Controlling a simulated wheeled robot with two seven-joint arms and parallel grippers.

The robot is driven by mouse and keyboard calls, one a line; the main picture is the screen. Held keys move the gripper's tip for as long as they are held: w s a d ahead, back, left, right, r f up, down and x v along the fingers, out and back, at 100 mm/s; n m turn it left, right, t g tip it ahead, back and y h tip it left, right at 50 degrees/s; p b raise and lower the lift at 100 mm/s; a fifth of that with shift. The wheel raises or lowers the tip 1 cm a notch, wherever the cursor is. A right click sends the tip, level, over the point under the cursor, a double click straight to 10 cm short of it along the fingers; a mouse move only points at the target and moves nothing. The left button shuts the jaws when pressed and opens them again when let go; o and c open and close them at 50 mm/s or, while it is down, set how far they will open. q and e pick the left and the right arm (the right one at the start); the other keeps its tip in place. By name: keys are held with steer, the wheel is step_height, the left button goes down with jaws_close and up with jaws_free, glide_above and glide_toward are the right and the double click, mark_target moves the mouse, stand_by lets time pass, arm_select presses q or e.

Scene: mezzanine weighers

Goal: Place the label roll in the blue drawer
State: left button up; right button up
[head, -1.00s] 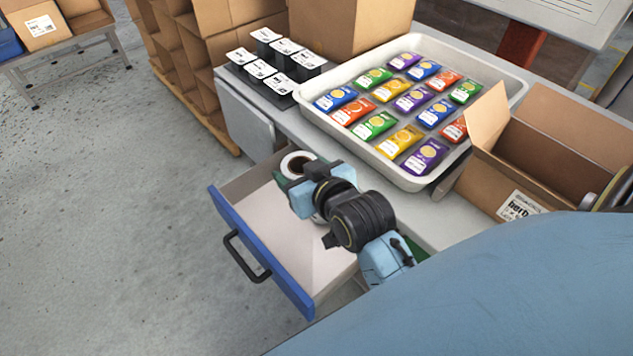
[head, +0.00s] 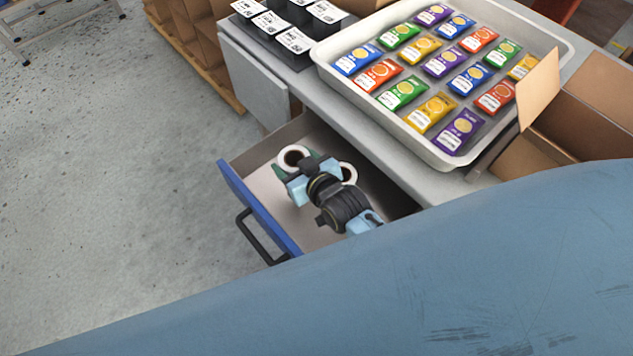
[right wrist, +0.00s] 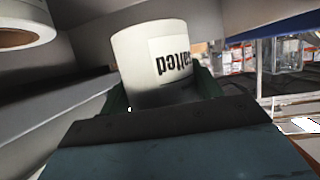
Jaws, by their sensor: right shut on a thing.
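The blue drawer (head: 258,212) is pulled out from the grey bench, its blue front and black handle facing left. My right gripper (head: 303,165) is over its opening, its dark green fingers shut on the white label roll (head: 293,157). In the right wrist view the held label roll (right wrist: 157,62) is between the fingers, its printed label upside down. I cannot tell whether it touches the drawer floor. A second white roll (head: 348,173) shows beside my gripper, partly hidden by my wrist; a roll also shows in the right wrist view (right wrist: 22,22). My left gripper is not in view.
On the bench, a white tray (head: 345,88) holds several coloured packets. Black blocks with white labels (head: 268,42) stand behind the drawer, and an open cardboard box (head: 590,125) is at right. Floor left of the drawer is clear. My blue body part covers the lower right.

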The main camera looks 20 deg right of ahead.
step_height(320, 180, down, 4)
steer(key=shift+f+b, duration=0.1)
steer(key=shift+b, duration=0.4)
step_height(320, 180, down, 4)
steer(key=shift+r+b, duration=0.1)
steer(key=shift+b, duration=0.5)
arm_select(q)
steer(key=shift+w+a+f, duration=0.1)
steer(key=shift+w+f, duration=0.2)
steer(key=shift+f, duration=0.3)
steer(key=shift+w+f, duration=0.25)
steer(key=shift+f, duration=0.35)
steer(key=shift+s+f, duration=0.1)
arm_select(e)
steer(key=o, duration=0.6)
steer(key=shift+f, duration=0.2)
steer(key=shift+o, duration=0.9)
